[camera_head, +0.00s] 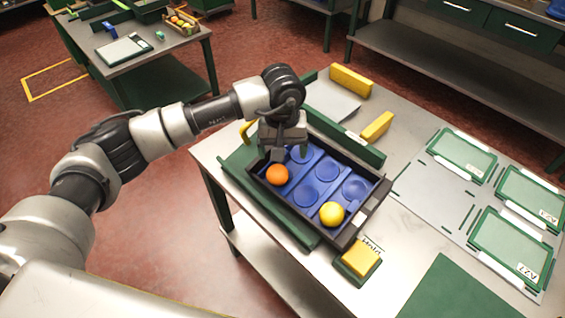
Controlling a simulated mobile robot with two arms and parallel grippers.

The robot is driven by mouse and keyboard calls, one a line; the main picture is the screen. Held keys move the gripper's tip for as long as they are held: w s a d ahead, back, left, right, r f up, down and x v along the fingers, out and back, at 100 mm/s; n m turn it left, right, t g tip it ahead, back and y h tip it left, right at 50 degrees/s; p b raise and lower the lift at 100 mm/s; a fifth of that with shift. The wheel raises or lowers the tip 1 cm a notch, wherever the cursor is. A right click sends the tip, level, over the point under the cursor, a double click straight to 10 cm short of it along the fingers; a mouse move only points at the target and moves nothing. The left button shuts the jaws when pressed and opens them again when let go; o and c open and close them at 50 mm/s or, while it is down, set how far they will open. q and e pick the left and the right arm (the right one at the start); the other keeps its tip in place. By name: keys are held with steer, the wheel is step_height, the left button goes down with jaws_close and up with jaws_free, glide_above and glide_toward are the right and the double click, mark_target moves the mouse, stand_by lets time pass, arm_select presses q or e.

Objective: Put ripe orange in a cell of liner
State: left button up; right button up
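A dark crate (338,239) on the table holds a blue liner (303,193) with several round cells. An orange fruit (278,174) sits in a cell on the liner's left side. A yellow fruit (332,214) sits in a cell at the near end. My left gripper (289,153) points down over the far left part of the liner, just above and behind the orange fruit. It hides part of the cells there. I see no fruit in it, but its finger gap is unclear. My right gripper is out of view.
A yellow block on a green holder (360,260) stands near the crate's front corner. Yellow blocks (350,81) lie behind the crate. Green-framed trays (462,153) fill the table's right side. A second table (130,52) stands back left.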

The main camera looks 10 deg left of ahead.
mark_target(282, 166)
arm_select(q)
step_height(282, 166, up, 6)
steer(key=b, duration=0.1)
steer(key=shift+r, duration=0.25)
